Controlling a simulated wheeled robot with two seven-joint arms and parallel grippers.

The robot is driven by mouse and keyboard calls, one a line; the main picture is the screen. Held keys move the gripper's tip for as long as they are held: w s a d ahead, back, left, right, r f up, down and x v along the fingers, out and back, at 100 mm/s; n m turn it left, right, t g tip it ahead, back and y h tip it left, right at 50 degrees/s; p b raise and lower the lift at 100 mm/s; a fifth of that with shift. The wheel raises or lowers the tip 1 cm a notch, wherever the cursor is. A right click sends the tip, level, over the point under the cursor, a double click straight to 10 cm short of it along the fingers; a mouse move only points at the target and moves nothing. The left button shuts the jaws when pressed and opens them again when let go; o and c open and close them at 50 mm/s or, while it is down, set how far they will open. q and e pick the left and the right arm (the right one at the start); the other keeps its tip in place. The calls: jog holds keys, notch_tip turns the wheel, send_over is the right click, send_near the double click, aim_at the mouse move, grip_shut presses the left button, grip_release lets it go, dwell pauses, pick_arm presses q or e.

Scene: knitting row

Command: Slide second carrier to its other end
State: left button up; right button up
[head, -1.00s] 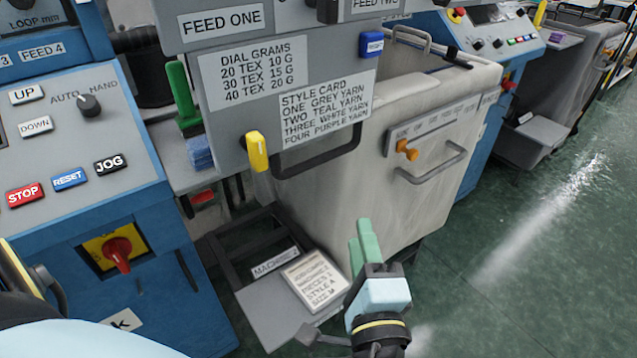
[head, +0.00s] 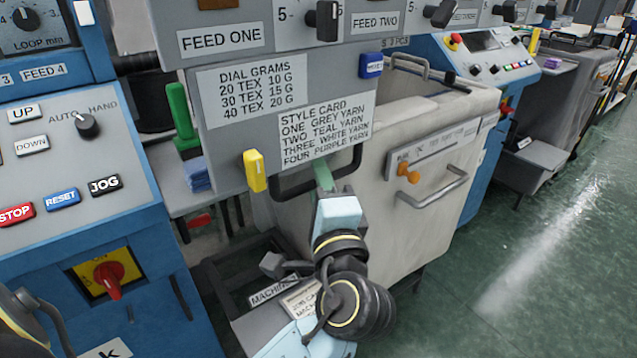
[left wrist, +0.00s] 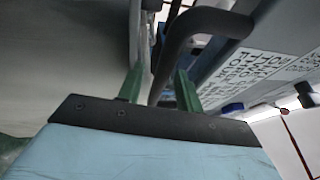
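My left gripper (head: 323,175) has come up below the grey panel (head: 222,135), at its black handle bar (head: 290,188). In the left wrist view its two green fingers (left wrist: 160,88) stand apart, with the bar (left wrist: 172,55) appearing between them; I cannot tell whether they touch it. No part is marked as the second carrier, and I cannot tell which it is. A yellow grip (head: 255,171) sits at the panel's lower left, and a blue button (head: 371,65) at its right edge. Black knobs (head: 327,20) show above. My right gripper is out of view.
A pale cart (head: 420,215) with an orange knob (head: 408,173) and a bar handle (head: 432,193) stands behind my gripper. A blue control cabinet (head: 75,230) is at left. A grey tray with cards is below. Green floor (head: 550,230) is clear at right.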

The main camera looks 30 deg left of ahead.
pick_arm(q)
jog(key=shift+w+a, duration=0.2)
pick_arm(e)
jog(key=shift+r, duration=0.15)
pick_arm(q)
grip_shut()
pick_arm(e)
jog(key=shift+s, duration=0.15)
